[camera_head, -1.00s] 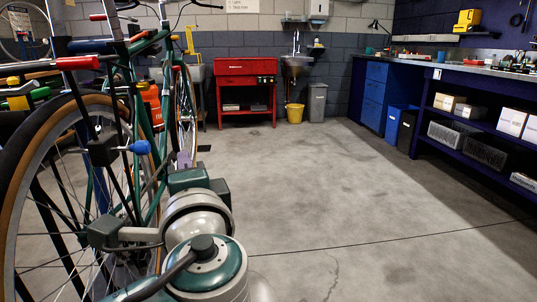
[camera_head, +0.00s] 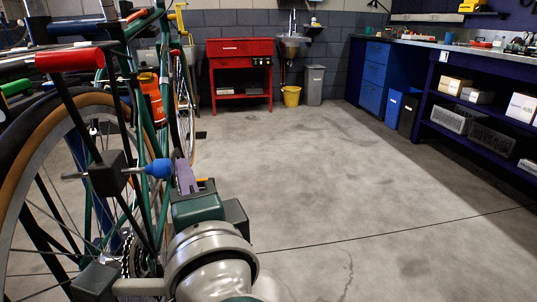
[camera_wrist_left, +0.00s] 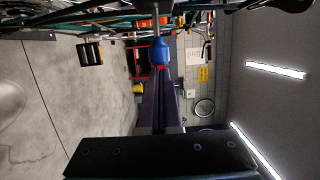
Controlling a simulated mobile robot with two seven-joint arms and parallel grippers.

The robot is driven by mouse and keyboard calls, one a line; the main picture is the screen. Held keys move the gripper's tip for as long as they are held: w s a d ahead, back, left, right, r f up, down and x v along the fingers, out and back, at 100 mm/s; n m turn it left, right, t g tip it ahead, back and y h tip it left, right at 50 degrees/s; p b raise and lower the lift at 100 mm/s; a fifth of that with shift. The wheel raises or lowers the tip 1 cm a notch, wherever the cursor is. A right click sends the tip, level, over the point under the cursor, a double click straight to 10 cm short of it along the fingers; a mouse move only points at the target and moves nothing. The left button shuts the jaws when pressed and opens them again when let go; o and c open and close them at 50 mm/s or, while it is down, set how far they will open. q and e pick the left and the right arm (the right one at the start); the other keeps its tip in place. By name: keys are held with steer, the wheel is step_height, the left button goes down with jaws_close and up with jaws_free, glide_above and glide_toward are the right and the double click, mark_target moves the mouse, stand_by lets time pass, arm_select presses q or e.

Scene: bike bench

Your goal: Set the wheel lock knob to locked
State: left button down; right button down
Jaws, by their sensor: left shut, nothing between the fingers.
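The wheel lock knob is a blue rounded knob (camera_head: 158,169) on a short metal stem from a black block (camera_head: 108,176) by the bike's wheel. My left gripper (camera_head: 181,160) is just right of the knob, with its purple fingers together and nothing between them. In the left wrist view, the fingertips (camera_wrist_left: 157,82) point at the blue knob (camera_wrist_left: 159,54), which sits right at their ends. I cannot tell whether they touch it. The knob's lock setting is not readable. My right gripper is not in view.
The green bike frame (camera_head: 150,110) and its wheel (camera_head: 35,150) crowd the left. A red clamp handle (camera_head: 70,60) is above the wheel. The floor (camera_head: 330,190) to the right is clear. A red cabinet (camera_head: 240,47) and blue bench (camera_head: 375,80) stand farther back.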

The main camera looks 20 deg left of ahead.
mark_target(158, 175)
arm_select(q)
steer(key=shift+d, duration=0.1)
steer(key=s+a, duration=0.1)
steer(key=a+p, duration=0.1)
steer(key=shift+s+a+r+p, duration=0.1)
steer(key=shift+s+a+p, duration=0.2)
steer(key=shift+s+a, duration=0.1)
steer(key=shift+a, duration=0.15)
steer(key=shift+w, duration=0.1)
